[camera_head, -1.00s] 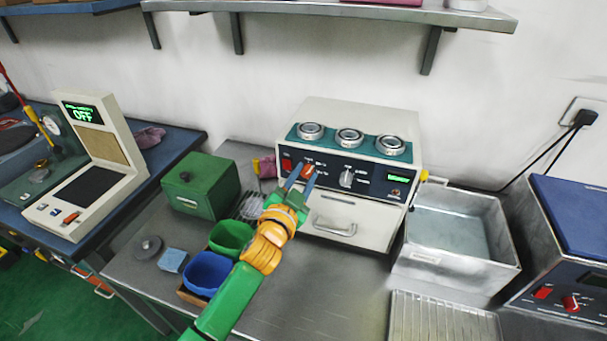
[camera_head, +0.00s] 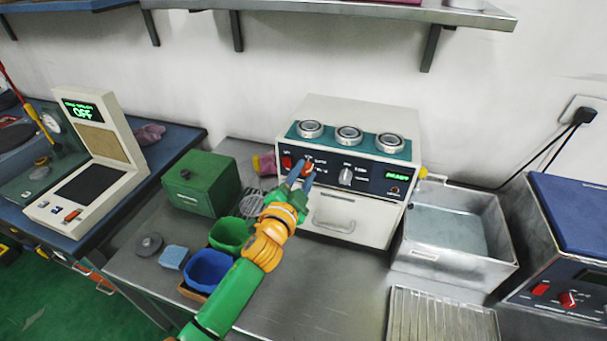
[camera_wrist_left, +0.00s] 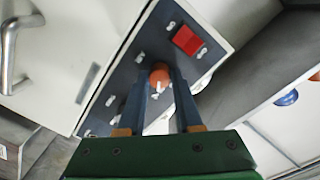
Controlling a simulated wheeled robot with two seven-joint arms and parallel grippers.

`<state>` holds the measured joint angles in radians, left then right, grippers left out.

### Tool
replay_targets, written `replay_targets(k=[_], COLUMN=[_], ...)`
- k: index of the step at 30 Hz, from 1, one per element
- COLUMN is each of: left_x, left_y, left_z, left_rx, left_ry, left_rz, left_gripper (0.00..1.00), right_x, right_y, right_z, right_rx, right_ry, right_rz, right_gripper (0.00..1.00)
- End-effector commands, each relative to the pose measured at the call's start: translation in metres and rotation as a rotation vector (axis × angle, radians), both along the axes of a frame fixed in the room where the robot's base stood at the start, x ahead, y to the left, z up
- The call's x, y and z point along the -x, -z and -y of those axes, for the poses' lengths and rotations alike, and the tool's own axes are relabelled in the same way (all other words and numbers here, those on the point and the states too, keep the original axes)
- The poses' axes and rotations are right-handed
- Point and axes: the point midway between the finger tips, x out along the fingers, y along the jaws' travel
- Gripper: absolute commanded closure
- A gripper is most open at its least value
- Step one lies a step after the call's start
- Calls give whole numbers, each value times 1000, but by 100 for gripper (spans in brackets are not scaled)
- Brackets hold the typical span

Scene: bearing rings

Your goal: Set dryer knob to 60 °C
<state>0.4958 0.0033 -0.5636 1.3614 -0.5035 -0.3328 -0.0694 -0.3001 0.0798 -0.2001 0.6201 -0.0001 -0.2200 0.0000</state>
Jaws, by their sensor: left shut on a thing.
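The dryer (camera_head: 350,224) is a cream box with a dark front panel, and a green display lit at its right. Its orange-red knob (camera_head: 308,169) sits left of centre on the panel and shows in the left wrist view (camera_wrist_left: 160,77) with a white pointer mark. My left gripper (camera_head: 301,178) is shut on this knob, one blue-grey finger on each side. The dial's temperature marks are too small to read. A red switch (camera_head: 286,162) is left of the knob, also seen in the left wrist view (camera_wrist_left: 187,40). My right gripper is not in view.
A second, grey knob (camera_head: 346,177) is right of the held one. Three metal rings stand on the dryer's teal top strip (camera_head: 368,144). A green box (camera_head: 201,183), green bin (camera_head: 229,235) and blue bin (camera_head: 207,271) are left. A metal basin (camera_head: 447,232) is right.

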Motion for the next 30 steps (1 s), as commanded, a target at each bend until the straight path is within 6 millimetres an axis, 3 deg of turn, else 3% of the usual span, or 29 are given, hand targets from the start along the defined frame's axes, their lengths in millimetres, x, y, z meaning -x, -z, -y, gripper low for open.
replay_targets(k=[2,3,6,17,30], left_x=[0,0,0,4,64], left_y=[-2,-2,-1,-1,-1], left_z=[0,0,0,-2,-23], left_rx=[1,1,2,1,1], left_ry=[-1,-1,-1,-1,0], left_rz=[3,3,2,1,0], left_gripper=[100,58,36,36,36], right_x=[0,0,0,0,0], right_y=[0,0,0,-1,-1], right_z=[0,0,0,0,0], right_rx=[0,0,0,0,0], right_ry=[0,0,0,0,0], right_rz=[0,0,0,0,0], right_gripper=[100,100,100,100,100])
